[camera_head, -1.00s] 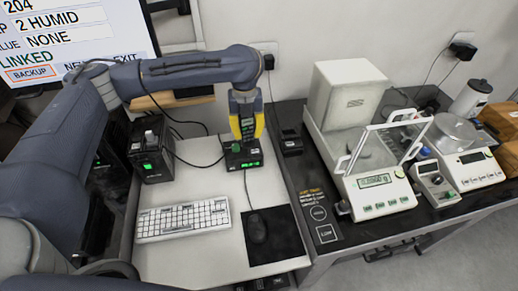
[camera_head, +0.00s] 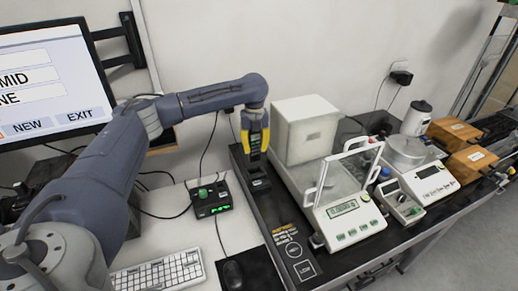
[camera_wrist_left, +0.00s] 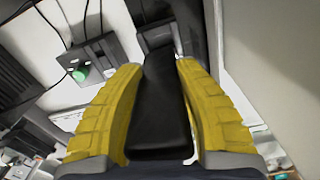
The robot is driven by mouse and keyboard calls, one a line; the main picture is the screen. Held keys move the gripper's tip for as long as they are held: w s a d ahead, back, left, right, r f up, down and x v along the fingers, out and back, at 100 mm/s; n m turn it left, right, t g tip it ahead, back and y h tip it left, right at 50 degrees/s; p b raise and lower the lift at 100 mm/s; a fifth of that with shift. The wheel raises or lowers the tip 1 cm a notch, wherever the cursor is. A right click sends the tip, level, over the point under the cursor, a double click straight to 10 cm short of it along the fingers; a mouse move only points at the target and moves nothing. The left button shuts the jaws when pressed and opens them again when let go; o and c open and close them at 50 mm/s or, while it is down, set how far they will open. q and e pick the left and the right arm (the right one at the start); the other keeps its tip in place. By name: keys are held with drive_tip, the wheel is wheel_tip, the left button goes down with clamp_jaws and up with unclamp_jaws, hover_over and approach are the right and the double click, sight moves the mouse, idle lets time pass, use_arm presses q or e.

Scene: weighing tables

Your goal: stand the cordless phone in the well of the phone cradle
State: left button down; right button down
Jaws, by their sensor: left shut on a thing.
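My left gripper (camera_head: 255,122) is shut on the dark cordless phone (camera_head: 255,142), with yellow fingers on both its sides. The phone is upright, with green-lit keys facing the head camera. In the left wrist view the phone (camera_wrist_left: 160,100) shows as a black slab between the yellow fingers (camera_wrist_left: 158,110). The black phone cradle (camera_head: 258,184) stands on the dark bench top, just below the phone. In the left wrist view the cradle (camera_wrist_left: 155,36) is partly hidden behind the phone's far end. I cannot tell whether the phone touches the well. My right gripper is not in view.
A control box with a green knob (camera_head: 211,200) stands left of the cradle. A keyboard (camera_head: 160,272) and mouse (camera_head: 232,273) lie in front.

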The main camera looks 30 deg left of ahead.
sight(255, 157)
use_arm(q)
drive_tip(key=shift+f, duration=2.55)
drive_tip(key=shift+f, duration=1.5)
idle(1.0)
drive_tip(key=shift+c, duration=1.4)
unclamp_jaws()
drive_tip(key=shift+r, duration=0.1)
drive_tip(key=shift+r, duration=3.65)
